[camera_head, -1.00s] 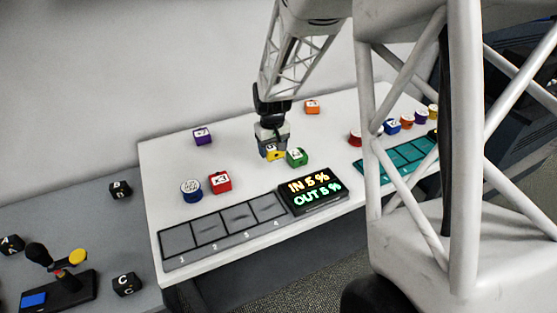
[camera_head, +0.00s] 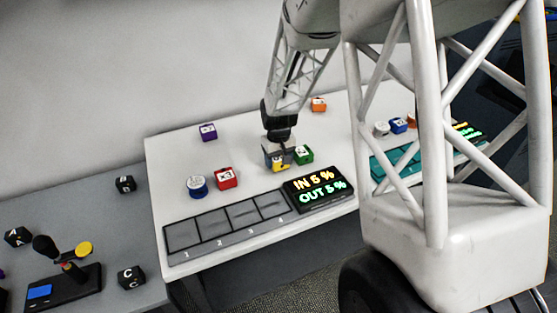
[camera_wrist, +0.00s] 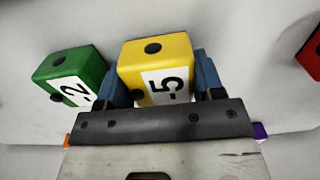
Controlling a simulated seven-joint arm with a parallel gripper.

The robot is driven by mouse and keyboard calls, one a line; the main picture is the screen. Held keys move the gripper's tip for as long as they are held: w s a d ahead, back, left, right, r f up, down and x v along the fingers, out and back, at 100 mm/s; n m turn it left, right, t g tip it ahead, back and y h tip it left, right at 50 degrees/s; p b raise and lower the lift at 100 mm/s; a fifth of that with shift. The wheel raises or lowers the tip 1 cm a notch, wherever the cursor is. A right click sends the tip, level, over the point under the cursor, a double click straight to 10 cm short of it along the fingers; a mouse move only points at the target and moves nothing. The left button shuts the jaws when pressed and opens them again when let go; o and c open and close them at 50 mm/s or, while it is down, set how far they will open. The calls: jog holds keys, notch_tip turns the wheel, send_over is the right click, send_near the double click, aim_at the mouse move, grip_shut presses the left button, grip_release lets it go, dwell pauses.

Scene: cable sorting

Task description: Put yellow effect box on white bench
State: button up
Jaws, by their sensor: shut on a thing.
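The yellow effect box (camera_wrist: 158,67) is a yellow cube with a white label reading "-5" and a black hole on top. It sits between the two blue fingers of my gripper (camera_wrist: 160,85) in the wrist view. In the head view, my gripper (camera_head: 278,160) is shut on the yellow box (camera_head: 279,167), which is partly hidden by the fingers. It is low over or at the white bench (camera_head: 340,118); I cannot tell whether it touches the surface. A green box (camera_head: 303,155) is close beside it on the right.
A numbered slot tray (camera_head: 228,225) and an "IN 5 % OUT 5 %" display (camera_head: 318,188) line the front edge. Open bench lies behind the gripper.

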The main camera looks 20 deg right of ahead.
aim_at(279, 157)
jog(key=shift+f, duration=0.2)
jog(key=shift+f, duration=0.15)
jog(key=o, duration=1)
notch_tip(279, 157, up, 12)
jog(key=shift+f, duration=0.25)
jog(key=shift+r, duration=0.4)
dwell(0.3)
